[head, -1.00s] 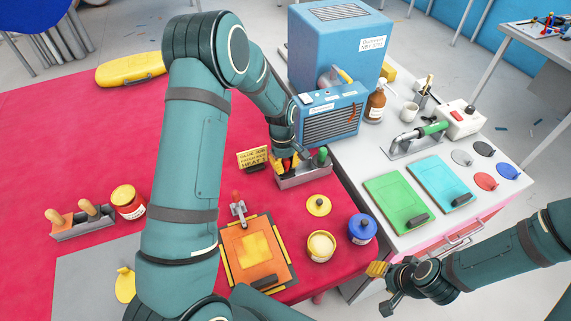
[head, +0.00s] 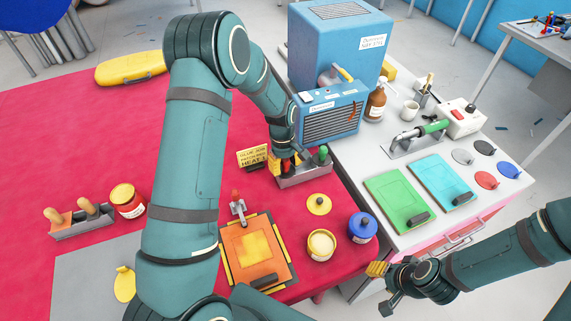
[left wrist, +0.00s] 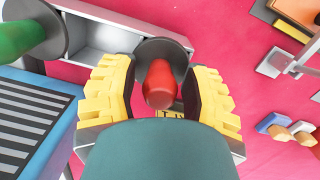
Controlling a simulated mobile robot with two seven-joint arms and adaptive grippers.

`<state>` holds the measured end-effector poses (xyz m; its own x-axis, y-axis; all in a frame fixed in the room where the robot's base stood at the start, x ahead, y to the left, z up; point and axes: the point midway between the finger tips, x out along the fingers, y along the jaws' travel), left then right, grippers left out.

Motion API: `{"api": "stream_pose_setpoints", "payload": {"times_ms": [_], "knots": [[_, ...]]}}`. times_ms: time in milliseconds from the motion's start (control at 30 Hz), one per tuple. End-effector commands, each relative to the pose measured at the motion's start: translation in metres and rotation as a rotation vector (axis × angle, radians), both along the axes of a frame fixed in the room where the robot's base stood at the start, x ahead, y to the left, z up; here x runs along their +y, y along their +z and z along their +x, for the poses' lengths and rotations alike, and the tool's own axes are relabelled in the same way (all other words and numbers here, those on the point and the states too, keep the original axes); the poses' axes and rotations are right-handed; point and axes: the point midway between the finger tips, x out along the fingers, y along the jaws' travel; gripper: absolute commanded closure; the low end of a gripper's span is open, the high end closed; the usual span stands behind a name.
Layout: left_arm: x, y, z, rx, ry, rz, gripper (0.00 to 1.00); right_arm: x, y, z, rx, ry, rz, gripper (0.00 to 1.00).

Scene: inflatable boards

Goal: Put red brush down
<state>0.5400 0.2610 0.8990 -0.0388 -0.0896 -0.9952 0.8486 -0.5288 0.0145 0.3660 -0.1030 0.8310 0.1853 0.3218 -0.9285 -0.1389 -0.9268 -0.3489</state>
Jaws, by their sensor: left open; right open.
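The red brush (left wrist: 160,84) stands in the grey holder (left wrist: 92,55), its rounded red handle toward the left wrist camera. In the head view the brush (head: 286,165) is partly covered by my left arm. My left gripper (left wrist: 160,78) is open, its yellow fingers on either side of the red handle with a gap to each. A green-handled brush (head: 323,153) stands at the other end of the holder (head: 305,180). My right gripper (head: 382,287) is open and empty at the lower right, away from the holder.
A yellow sign (head: 252,158) stands left of the holder and a blue heater (head: 331,116) behind it. An open yellow pot (head: 320,244), its lid (head: 318,204) and a blue pot (head: 362,227) are in front. Red table space is clear farther left.

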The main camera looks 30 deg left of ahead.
Motion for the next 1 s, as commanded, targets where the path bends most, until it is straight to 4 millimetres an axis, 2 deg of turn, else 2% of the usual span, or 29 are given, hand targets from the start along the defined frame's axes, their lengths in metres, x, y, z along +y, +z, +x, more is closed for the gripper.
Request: {"api": "stream_pose_setpoints", "payload": {"times_ms": [167, 600, 800, 1000], "knots": [[0.001, 0.02, 0.001, -0.004, 0.0, 0.001, 0.54, 0.0, 0.01, 0.0, -0.001, 0.0, 0.002, 0.54], [0.009, 0.106, 0.004, -0.004, 0.0, 0.0, 0.54, -0.001, 0.016, 0.0, -0.001, 0.0, 0.003, 0.54], [0.01, 0.125, 0.005, -0.001, -0.001, 0.0, 0.54, -0.001, 0.017, 0.0, -0.001, 0.001, 0.004, 0.54], [0.011, 0.129, 0.005, 0.0, 0.0, 0.0, 0.54, -0.001, 0.017, 0.0, -0.001, 0.001, 0.004, 0.54]]}}
